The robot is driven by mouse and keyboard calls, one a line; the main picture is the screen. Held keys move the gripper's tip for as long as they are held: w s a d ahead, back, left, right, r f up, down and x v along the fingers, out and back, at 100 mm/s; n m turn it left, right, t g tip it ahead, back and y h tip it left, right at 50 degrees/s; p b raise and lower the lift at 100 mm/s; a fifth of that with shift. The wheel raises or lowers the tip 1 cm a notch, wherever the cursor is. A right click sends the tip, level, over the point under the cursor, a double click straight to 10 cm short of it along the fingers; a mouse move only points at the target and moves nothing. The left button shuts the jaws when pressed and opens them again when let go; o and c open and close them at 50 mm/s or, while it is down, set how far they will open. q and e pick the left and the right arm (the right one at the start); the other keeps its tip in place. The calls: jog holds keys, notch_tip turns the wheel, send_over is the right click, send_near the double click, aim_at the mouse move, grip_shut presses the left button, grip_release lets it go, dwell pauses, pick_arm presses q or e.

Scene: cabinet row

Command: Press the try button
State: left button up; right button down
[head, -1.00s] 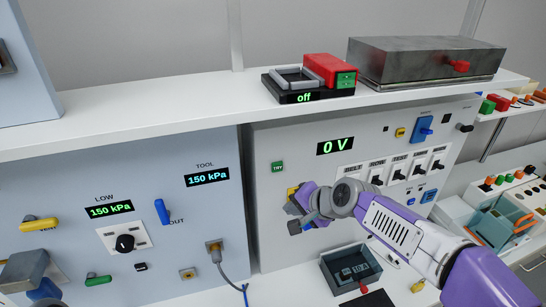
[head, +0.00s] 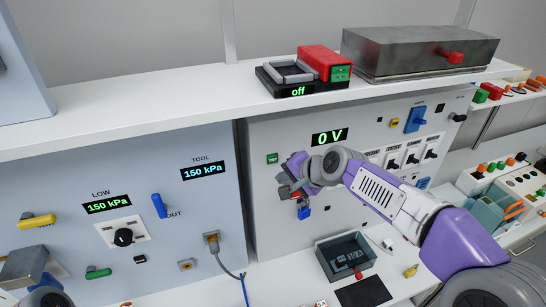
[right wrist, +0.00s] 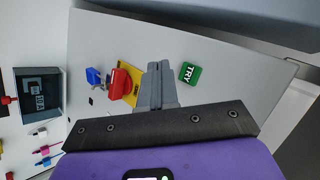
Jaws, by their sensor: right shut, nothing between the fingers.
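The green TRY button (head: 272,158) is on the upper left of the grey-white panel under the shelf. It also shows in the right wrist view (right wrist: 190,73), just right of my fingertips. My right gripper (head: 284,184) is in front of the panel, below and slightly right of the button in the head view. Its fingers (right wrist: 158,72) are together with nothing between them. I see a gap in the picture between fingers and button; whether they touch the panel I cannot tell.
A red knob (right wrist: 120,84) on a yellow plate and a blue part (right wrist: 94,77) sit close left of my right fingers. The 0 V display (head: 330,137) is right of the button. The white shelf (head: 200,112) overhangs the panel. A dark open box (head: 345,257) stands below.

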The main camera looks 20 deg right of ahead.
aim_at(277, 163)
jog(key=shift+w+d+p, duration=0.1)
jog(key=shift+w+p, duration=0.6)
jog(key=shift+w, duration=1.4)
jog(key=shift+w, duration=0.2)
jog(key=shift+w, duration=0.25)
jog(key=shift+w+p, duration=0.4)
jog(key=shift+p, duration=0.05)
dwell(0.9)
jog(key=shift+s, duration=0.1)
jog(key=shift+s+b, duration=0.4)
jog(key=shift+s, duration=0.35)
